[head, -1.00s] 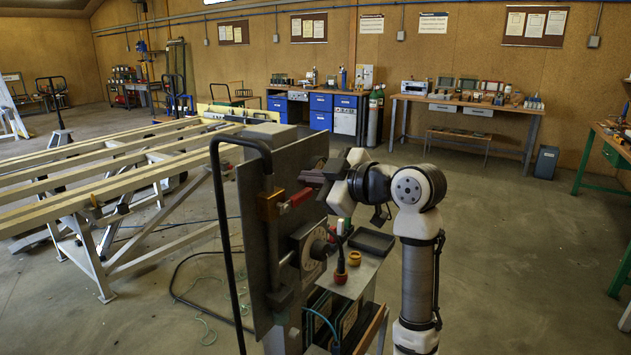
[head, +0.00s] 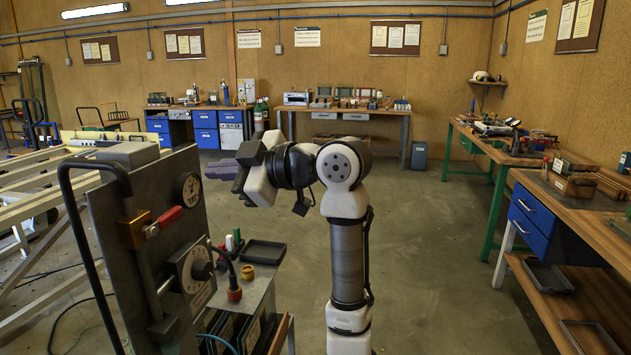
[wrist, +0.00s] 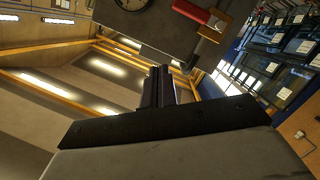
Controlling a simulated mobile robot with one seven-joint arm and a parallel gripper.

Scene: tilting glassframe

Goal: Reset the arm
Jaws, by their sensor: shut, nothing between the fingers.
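My arm stands upright in the head view, bent at the elbow, with its forearm pointing left. My gripper (head: 221,169) is at its left end, its dark fingers closed together and empty. It is level with the upper part of a grey control panel (head: 152,213) and, in the picture, just right of its edge. In the wrist view the shut fingers (wrist: 158,85) point up toward the panel, whose lower edge, red handle (wrist: 190,11) and dial (wrist: 131,4) show at the top. The wrist picture is tilted.
The panel carries a red-handled lever (head: 170,217), a gauge (head: 187,190) and a rotary dial (head: 197,264). Workbenches (head: 565,229) line the right. Open floor (head: 440,240) lies between.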

